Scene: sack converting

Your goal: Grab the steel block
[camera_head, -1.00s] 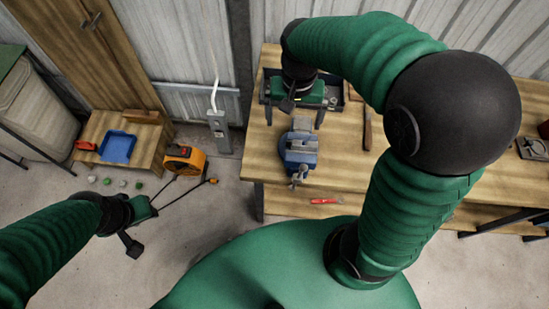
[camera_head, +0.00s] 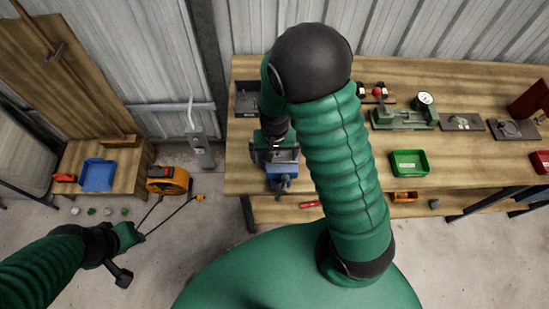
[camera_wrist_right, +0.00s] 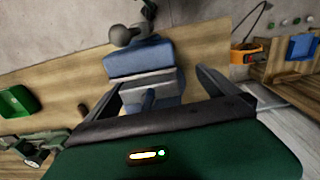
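My right gripper (camera_head: 276,160) is over the blue vise (camera_head: 281,178) at the bench's left part. In the right wrist view its two fingers (camera_wrist_right: 160,92) are apart, on either side of the vise's grey jaw area, with the blue vise (camera_wrist_right: 140,58) beyond. A pale grey metal piece (camera_wrist_right: 148,82) lies across the vise between the fingers. I cannot tell whether it is the steel block or the vise jaws. My left gripper (camera_head: 130,237) is low at the left, over the floor; its fingers are not clear.
The wooden bench (camera_head: 330,68) holds a green machine with a dial (camera_head: 405,115), a green tray (camera_head: 409,163) and a dark tray (camera_head: 247,98). A small grey object (camera_head: 434,204) is on the lower shelf. An orange reel (camera_head: 168,181) stands beside a low table with a blue tray (camera_head: 97,174).

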